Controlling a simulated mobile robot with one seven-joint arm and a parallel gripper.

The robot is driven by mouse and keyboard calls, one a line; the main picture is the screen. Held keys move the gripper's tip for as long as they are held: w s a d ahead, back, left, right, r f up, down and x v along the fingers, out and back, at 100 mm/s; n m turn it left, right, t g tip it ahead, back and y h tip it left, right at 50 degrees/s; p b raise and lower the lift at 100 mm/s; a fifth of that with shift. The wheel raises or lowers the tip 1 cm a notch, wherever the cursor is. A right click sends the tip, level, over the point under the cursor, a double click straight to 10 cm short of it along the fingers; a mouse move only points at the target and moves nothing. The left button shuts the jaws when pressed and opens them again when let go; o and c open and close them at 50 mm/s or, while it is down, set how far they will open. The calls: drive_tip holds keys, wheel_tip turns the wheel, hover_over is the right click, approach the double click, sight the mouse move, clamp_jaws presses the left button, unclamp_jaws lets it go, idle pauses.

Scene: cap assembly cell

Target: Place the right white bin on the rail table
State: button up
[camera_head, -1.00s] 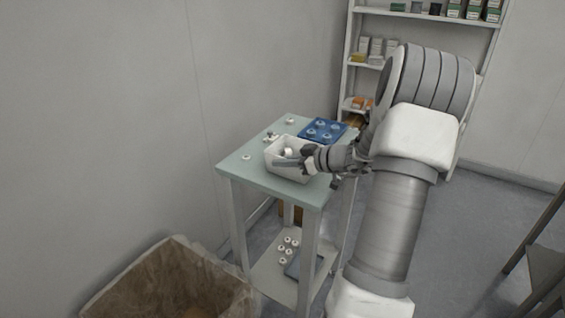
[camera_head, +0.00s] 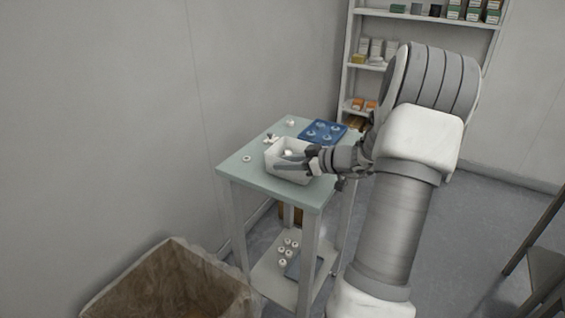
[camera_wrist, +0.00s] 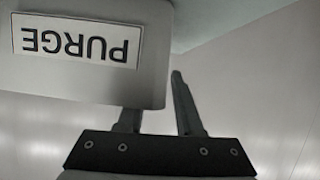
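A white bin (camera_head: 289,174) stands on the pale green-topped table (camera_head: 262,182), with something whitish inside it. In the wrist view the bin (camera_wrist: 60,85) fills the upper left and shows a "PURGE" label, upside down. My gripper (camera_head: 298,160) reaches in from the right at the bin's rim. In the wrist view its fingers (camera_wrist: 158,108) are spread apart. The left finger's tip is hidden behind the bin, and the right finger shows just beside the bin's right edge. I cannot tell whether either finger touches it. No second bin or rail table is recognizable.
A blue tray (camera_head: 322,131) with several round white parts sits behind the bin. Loose white parts (camera_head: 247,158) lie on the tabletop. A lined brown box (camera_head: 178,285) stands on the floor at front left, and a shelf rack (camera_head: 420,16) stands behind my arm.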

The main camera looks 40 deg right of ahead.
drive_tip(key=v, duration=1.1)
drive_tip(key=shift+w+a, duration=0.1)
drive_tip(key=shift+w, duration=0.05)
